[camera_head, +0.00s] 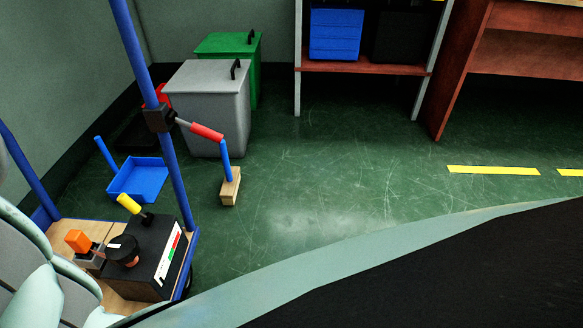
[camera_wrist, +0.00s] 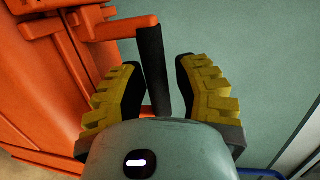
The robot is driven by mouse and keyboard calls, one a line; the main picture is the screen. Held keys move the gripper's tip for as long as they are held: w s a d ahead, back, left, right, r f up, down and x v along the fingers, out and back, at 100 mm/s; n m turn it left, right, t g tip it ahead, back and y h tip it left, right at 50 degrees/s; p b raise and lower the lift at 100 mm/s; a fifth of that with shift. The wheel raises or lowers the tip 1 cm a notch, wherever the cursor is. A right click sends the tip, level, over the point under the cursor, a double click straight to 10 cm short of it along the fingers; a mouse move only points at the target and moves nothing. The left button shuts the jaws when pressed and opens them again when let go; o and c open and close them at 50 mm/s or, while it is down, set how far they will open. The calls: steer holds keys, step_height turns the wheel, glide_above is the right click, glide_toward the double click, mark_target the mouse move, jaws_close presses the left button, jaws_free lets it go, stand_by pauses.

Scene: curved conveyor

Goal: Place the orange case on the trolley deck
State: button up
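The orange case (camera_wrist: 45,85) fills the left of the wrist view, close to my gripper. Its black handle (camera_wrist: 152,65) stands between the two yellow-and-black fingers of my gripper (camera_wrist: 158,85). The fingers are apart, one on each side of the handle. A gap shows on the right of the handle, and the left finger is very near it; I cannot tell if they touch. In the head view, the trolley deck (camera_head: 75,230) is a wooden board with blue edges at the lower left, partly hidden by my arm. The case and gripper are not seen there.
On the deck stand a black box (camera_head: 146,262) with a yellow-topped lever and a small orange-topped object (camera_head: 78,241). A blue post (camera_head: 135,50) carries a red-handled tool. A blue dustpan (camera_head: 139,180) and grey bin (camera_head: 205,105) are behind. Green floor (camera_head: 330,180) is clear at centre.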

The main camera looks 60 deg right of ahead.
steer(key=shift+o, duration=0.9)
steer(key=shift+s, duration=0.1)
